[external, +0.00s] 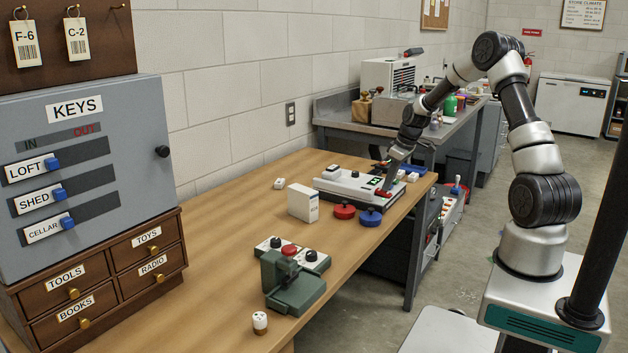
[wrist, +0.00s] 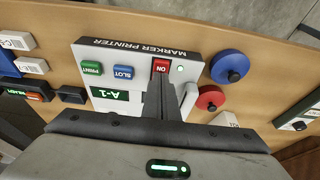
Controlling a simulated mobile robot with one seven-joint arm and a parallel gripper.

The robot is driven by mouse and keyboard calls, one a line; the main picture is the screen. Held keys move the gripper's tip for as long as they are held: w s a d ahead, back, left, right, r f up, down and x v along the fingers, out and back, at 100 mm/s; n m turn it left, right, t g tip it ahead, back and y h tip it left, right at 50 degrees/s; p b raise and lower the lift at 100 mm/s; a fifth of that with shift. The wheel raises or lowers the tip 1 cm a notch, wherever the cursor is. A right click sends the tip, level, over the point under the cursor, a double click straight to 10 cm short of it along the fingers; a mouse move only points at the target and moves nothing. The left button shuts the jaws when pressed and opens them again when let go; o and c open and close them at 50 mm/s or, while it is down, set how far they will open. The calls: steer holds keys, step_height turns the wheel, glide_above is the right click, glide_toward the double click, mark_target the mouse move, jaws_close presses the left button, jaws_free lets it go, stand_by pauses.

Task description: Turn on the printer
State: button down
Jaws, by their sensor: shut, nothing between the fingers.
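The printer is a flat white box with a dark front, on the wooden bench in the external view (external: 340,187). In the wrist view its panel (wrist: 134,48) reads "MARKER PRINTER", upside down. It has a green PRINT button (wrist: 91,69), a blue SLOT button (wrist: 124,72) and a red ON button (wrist: 161,65). A small pale light (wrist: 180,69) sits beside ON. A green display (wrist: 109,94) reads "A-1". My gripper (wrist: 165,80) is shut and empty, its fingertips at the red ON button; I cannot tell whether they touch it. It also shows over the printer in the external view (external: 386,187).
A green device (external: 291,285) stands nearer. The bench between is mostly clear.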

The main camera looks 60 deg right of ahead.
mark_target(390, 194)
steer(key=p+v, duration=0.2)
steer(key=v, duration=0.3)
steer(key=shift+w+r+p, duration=0.1)
steer(key=shift+w+p, duration=0.2)
steer(key=shift+p, duration=0.1)
steer(key=s+r, duration=0.5)
steer(key=r, duration=0.2)
steer(key=shift+s, duration=0.2)
